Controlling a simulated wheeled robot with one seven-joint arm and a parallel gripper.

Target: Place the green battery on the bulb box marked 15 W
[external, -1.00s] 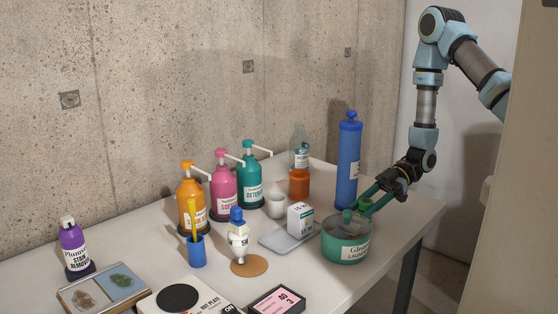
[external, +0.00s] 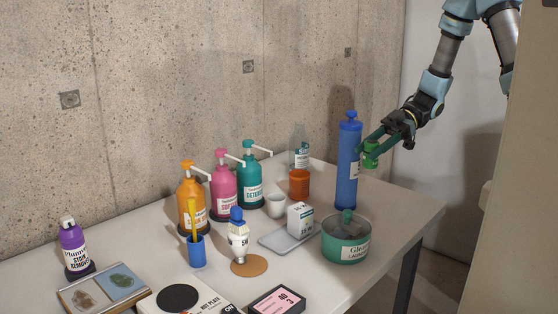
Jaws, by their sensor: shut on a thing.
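My gripper (external: 366,149) is shut on the green battery (external: 371,154) and holds it up in the air, in front of the tall blue cylinder in the picture. A small white bulb box (external: 300,220) stands upright on a pale tray (external: 270,237) near the middle of the table, lower and to the left of my gripper. Its print is small; the top seems to read 15 W. A pink-and-black box (external: 277,301) marked 40 lies flat at the front edge of the picture.
A round green tin (external: 345,247) stands right of the tray. The tall blue cylinder (external: 349,175), an orange jar (external: 299,184) and a white cup (external: 276,206) stand behind. Pump bottles (external: 222,195) line the wall. A bulb (external: 238,235) stands on a cork disc left of the tray.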

